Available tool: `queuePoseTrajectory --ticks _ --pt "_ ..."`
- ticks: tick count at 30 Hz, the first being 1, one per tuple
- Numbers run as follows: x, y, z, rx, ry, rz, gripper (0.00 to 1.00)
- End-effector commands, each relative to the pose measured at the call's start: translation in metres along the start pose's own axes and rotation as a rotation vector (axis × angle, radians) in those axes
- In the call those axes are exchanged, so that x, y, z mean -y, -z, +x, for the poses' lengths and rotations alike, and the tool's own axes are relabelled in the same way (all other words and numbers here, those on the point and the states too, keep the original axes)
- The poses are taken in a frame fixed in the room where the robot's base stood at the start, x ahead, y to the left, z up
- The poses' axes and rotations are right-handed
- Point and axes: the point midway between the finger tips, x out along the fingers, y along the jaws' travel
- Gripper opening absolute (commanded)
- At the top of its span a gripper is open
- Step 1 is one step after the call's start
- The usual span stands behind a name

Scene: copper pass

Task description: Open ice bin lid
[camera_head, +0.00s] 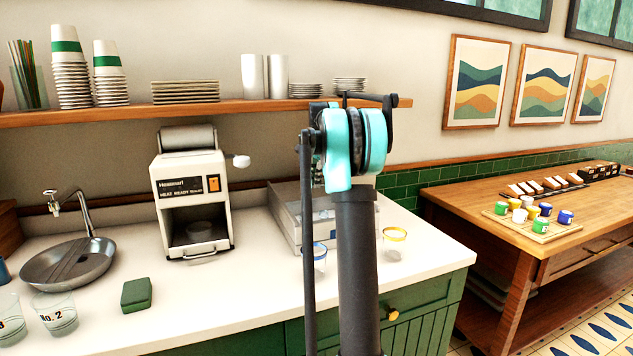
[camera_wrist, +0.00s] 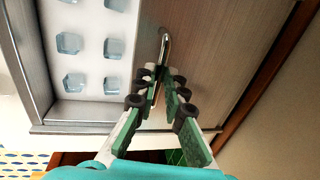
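The ice bin (camera_wrist: 31,57) is a metal-rimmed box on the white counter. In the head view, its metal body (camera_head: 286,222) is largely hidden behind my arm. In the wrist view, clear ice cubes (camera_wrist: 115,48) show on white at the left, and a brownish-grey lid panel (camera_wrist: 225,40) covers the right. A curved metal handle (camera_wrist: 165,44) stands on the lid near its left edge. My gripper (camera_wrist: 162,75) has its fingertips on either side of the handle, close to it. Whether they press on it is unclear. My gripper's fingers are hidden in the head view.
Two glasses, one with a yellow rim (camera_head: 394,243) and one with a blue rim (camera_head: 320,258), stand near my arm. A white machine (camera_head: 190,192) is to the left. A shelf (camera_head: 220,108) with cups and plates runs above. A wooden table (camera_head: 440,194) is at right.

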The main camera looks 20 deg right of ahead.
Motion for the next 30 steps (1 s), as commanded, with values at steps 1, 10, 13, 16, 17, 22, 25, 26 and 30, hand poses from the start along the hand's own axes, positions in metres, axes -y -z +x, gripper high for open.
queuePoseTrajectory --ticks 1,10,13,16,17,22,25,26,30 --pt "0.0 0.0 0.0 0.0 0.0 0.0 0.18" --pt "0.0 0.0 0.0 0.0 0.0 0.0 0.31" --pt "0.0 0.0 -0.001 0.0 0.0 0.0 0.31" --pt "0.0 0.0 -0.007 0.0 0.0 0.0 0.31" --pt "0.0 0.0 -0.01 0.0 0.0 0.0 0.31" --pt "0.0 0.0 -0.04 0.0 0.0 0.0 0.31" --pt "-0.001 0.0 -0.061 0.0 0.0 0.0 0.31" --pt "0.0 0.0 -0.067 0.0 0.0 0.0 0.31" --pt "-0.001 0.0 -0.093 0.0 0.0 0.0 0.31"
